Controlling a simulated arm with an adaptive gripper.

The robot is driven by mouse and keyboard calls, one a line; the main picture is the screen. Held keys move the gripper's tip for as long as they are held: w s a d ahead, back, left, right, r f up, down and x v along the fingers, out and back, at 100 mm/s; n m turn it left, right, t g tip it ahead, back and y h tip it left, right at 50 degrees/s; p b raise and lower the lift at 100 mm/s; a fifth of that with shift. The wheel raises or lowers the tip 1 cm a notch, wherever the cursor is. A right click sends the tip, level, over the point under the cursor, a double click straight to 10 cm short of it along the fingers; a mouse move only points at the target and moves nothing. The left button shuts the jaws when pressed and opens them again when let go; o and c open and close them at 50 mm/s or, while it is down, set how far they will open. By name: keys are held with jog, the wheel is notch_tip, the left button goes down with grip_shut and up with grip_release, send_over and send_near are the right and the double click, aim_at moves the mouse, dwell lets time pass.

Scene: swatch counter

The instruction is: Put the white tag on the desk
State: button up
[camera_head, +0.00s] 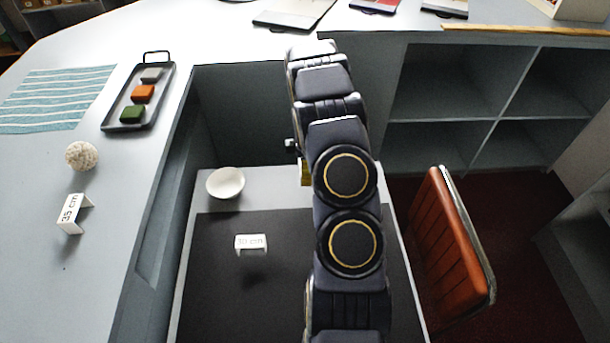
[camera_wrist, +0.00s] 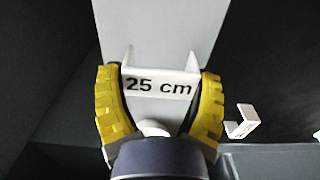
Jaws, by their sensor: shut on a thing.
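My gripper (camera_wrist: 158,76) is shut on a white folded tag (camera_wrist: 160,88) marked "25 cm", with a yellow finger at each side of it in the wrist view. In the head view my arm hides most of the gripper, and I cannot see the held tag there. The desk (camera_head: 275,183) has a pale top with a dark mat (camera_head: 210,300). A second white tag (camera_head: 250,242), marked "30 cm", is over the mat. A third white tag (camera_head: 73,214), marked "35 cm", stands on the counter at left.
A white bowl (camera_head: 225,184) stands on the desk's back left. The counter (camera_head: 90,290) holds a speckled ball (camera_head: 81,155), a dark tray (camera_head: 112,126) with coloured blocks and a striped cloth (camera_head: 50,100). An orange chair (camera_head: 445,245) stands right of the desk. Open shelves (camera_head: 460,122) are behind.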

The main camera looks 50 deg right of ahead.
jog(key=shift+w+d+f, duration=0.2)
jog(key=shift+w+f, duration=0.05)
jog(key=shift+f, duration=0.15)
notch_tip(320, 180, down, 3)
jog(key=shift+r, duration=0.1)
jog(key=o, duration=0.8)
jog(key=shift+o, duration=0.2)
